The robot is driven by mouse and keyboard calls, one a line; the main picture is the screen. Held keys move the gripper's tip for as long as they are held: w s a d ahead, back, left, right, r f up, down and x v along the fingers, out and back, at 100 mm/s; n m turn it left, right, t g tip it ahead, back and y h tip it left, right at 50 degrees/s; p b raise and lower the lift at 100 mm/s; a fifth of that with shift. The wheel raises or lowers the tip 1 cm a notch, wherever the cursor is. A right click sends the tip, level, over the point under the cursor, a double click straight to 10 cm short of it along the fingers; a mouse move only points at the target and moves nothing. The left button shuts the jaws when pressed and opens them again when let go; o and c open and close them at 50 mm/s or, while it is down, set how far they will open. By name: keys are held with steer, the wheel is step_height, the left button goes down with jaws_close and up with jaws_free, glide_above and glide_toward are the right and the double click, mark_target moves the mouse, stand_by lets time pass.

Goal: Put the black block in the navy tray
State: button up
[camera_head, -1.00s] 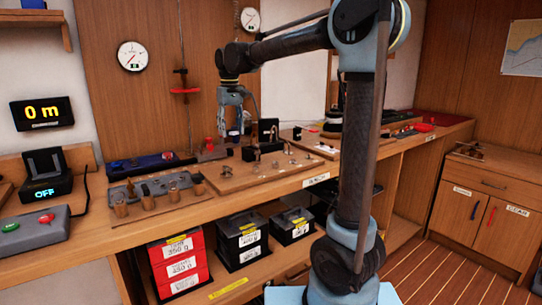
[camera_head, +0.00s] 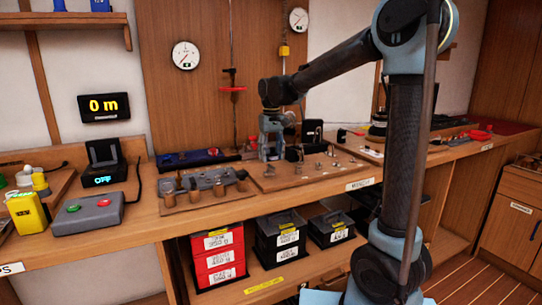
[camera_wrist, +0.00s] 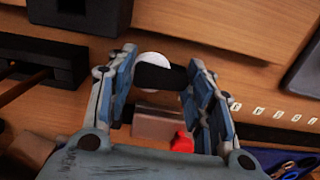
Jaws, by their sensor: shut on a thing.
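My gripper (camera_head: 270,155) is low over the wooden board on the bench in the head view. In the wrist view my gripper (camera_wrist: 160,95) has its two fingers on either side of a dark piece, the black block (camera_wrist: 160,77), and is shut on it. The fingers hide its ends. The block is too small to make out in the head view. The navy tray (camera_head: 190,160) lies at the back of the bench, left of my gripper. A dark blue edge at the lower right of the wrist view may be part of it.
The wooden board (camera_head: 315,172) carries several small metal fittings. A black box (camera_head: 312,131) stands behind it, right of my gripper. A grey rack (camera_head: 205,184) with wooden pegs is in front of the navy tray. A grey button box (camera_head: 88,214) is farther left.

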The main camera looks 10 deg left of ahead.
steer(key=shift+f, duration=0.2)
steer(key=o, duration=1.1)
steer(key=shift+r, duration=0.1)
step_height(320, 180, up, 11)
steer(key=o, duration=0.4)
step_height(320, 180, up, 6)
steer(key=shift+w+a+f, duration=0.1)
steer(key=shift+w+f, duration=0.05)
steer(key=shift+f, duration=0.05)
steer(key=shift+c, duration=0.2)
glide_above(269, 155)
steer(key=f, duration=1.1)
steer(key=shift+w+f, duration=0.25)
steer(key=shift+w, duration=0.05)
steer(key=shift+s+f, duration=0.15)
steer(key=shift+f, duration=2.6)
